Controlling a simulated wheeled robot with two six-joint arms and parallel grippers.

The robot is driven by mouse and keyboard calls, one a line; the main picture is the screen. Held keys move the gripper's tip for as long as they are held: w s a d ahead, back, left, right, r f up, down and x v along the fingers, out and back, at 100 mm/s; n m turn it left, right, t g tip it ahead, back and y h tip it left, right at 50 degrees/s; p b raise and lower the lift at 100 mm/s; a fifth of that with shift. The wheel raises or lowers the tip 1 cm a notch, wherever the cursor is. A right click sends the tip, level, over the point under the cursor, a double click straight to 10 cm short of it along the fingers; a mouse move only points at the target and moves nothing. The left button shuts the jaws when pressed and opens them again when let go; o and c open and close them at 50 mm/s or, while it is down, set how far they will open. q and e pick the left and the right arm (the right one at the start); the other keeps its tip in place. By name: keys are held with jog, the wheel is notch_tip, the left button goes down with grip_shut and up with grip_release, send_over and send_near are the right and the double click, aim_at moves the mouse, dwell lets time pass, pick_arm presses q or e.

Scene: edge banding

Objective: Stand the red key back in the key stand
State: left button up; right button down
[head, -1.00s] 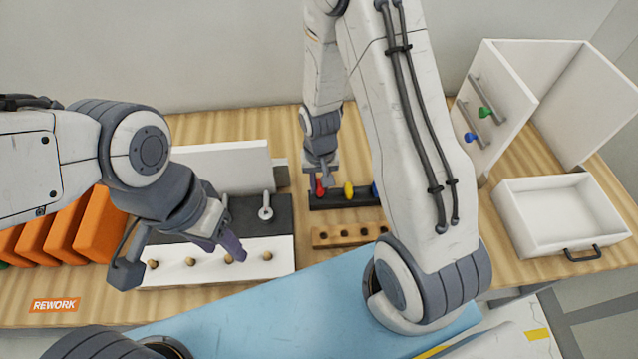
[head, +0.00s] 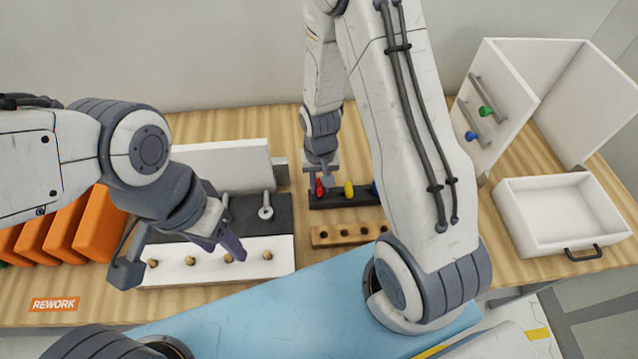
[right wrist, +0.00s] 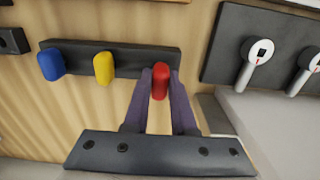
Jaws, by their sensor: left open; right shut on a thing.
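The red key (head: 319,187) is upright at the left end of the dark key stand (head: 345,200). In the right wrist view the red key (right wrist: 160,82) shows between the fingers of my right gripper (right wrist: 160,88), which is shut on it. The key stand (right wrist: 130,60) also holds a yellow key (right wrist: 103,68) and a blue key (right wrist: 52,64). The red key's lower end is hidden, so I cannot tell how deep it sits. My left gripper (head: 222,240) is open and empty above the white panel with wooden pegs.
A wooden block with holes (head: 348,234) lies in front of the key stand. Orange panels (head: 100,225) stand at the left.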

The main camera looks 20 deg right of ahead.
jog(key=shift+f+b, duration=0.75)
jog(key=shift+f, duration=0.25)
dwell(0.7)
jog(key=c, duration=0.7)
grip_release()
jog(key=shift+o, duration=0.2)
jog(key=shift+r+p, duration=2.15)
jog(key=shift+r, duration=0.4)
